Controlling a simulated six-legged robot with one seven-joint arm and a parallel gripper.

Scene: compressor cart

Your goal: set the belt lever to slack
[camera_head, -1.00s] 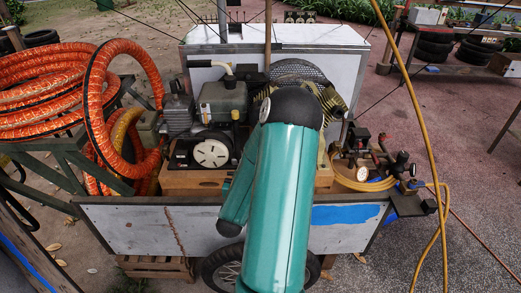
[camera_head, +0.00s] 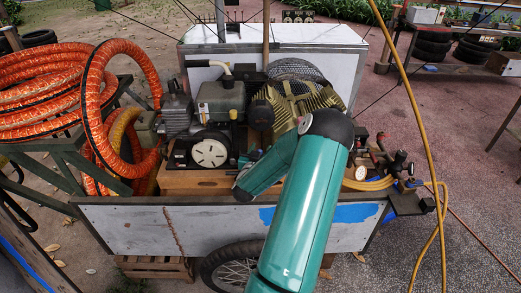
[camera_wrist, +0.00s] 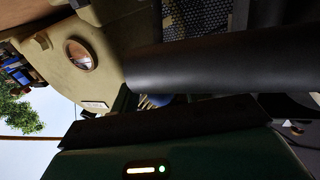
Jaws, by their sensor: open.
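The compressor (camera_head: 222,105) sits on the white cart with its finned gold cylinder head (camera_head: 315,105) and a belt guard mesh (camera_head: 295,70) behind. A thin black upright piece with a yellow top (camera_head: 234,116) stands at the compressor's front; I cannot tell whether it is the belt lever. My gripper (camera_head: 247,163) is low in front of the machine, right of the white round disc (camera_head: 209,153). It is open, with its fingers mostly hidden. In the wrist view a thick dark bar (camera_wrist: 220,63) crosses close up; I cannot tell what it is.
Gauges and valves (camera_head: 385,160) stand at the cart's right end, with a yellow hose (camera_head: 427,130) hanging beside them. Orange hose coils (camera_head: 50,85) lie on a green rack at left. The cart's front panel (camera_head: 130,228) rises below my arm.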

